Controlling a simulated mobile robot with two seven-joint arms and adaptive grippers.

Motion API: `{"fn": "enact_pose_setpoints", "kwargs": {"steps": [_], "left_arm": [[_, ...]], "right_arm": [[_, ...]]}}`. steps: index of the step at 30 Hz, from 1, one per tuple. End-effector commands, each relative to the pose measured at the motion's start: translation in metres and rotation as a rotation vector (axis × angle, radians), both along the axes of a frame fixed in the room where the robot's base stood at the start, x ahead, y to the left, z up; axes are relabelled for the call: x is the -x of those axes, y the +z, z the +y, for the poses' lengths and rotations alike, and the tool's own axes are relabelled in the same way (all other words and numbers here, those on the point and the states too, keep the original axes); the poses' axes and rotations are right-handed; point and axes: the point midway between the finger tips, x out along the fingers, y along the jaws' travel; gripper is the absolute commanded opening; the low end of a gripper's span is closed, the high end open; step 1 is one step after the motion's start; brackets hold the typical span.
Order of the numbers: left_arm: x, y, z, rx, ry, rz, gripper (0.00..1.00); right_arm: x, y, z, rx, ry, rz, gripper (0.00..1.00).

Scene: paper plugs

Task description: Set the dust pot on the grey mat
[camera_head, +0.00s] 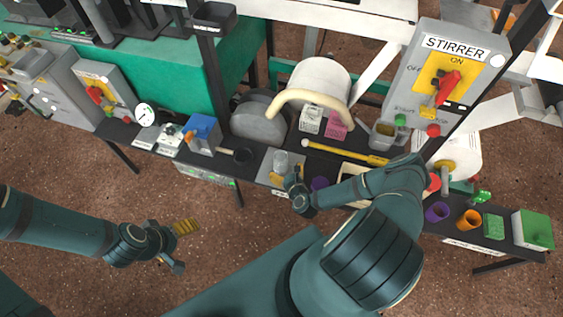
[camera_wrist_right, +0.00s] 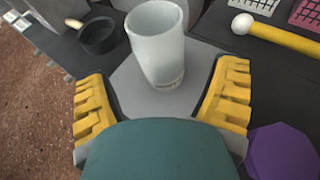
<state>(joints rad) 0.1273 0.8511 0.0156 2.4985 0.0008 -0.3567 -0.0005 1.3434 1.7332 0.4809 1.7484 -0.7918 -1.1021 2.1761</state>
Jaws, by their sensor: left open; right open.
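A pale grey-white cup, which looks like the dust pot (camera_head: 281,161), stands upright on the grey mat (camera_head: 264,178) on the dark bench. In the right wrist view the pot (camera_wrist_right: 158,45) has a small label near its base and rests on the mat (camera_wrist_right: 126,88). My right gripper (camera_head: 291,179) is open just in front of the pot. Its yellow finger pads (camera_wrist_right: 162,100) are apart on either side and do not touch the pot. My left gripper (camera_head: 182,245) is open and empty over the floor, away from the bench.
A black pan (camera_wrist_right: 98,38) lies left of the mat. A yellow rod with a white end (camera_wrist_right: 282,36) lies to the right. A purple object (camera_wrist_right: 283,153) is close to the right finger. A blue-topped device (camera_head: 203,133) stands further left.

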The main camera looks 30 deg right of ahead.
Motion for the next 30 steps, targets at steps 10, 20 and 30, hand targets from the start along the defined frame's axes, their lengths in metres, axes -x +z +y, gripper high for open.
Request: {"fn": "enact_pose_setpoints", "kwargs": {"steps": [10, 20, 30], "left_arm": [[0.002, 0.009, 0.000, 0.001, 0.000, 0.004, 0.89], [0.002, 0.008, 0.000, 0.001, -0.001, 0.005, 0.89], [0.002, 0.009, 0.000, 0.001, 0.000, 0.004, 0.89]], "right_arm": [[0.042, 0.017, 0.008, -0.001, -0.001, 0.000, 0.86], [0.030, 0.031, 0.041, 0.152, 0.232, 0.082, 0.86], [0.034, 0.088, 0.143, 0.870, 1.183, 0.237, 0.86]]}}
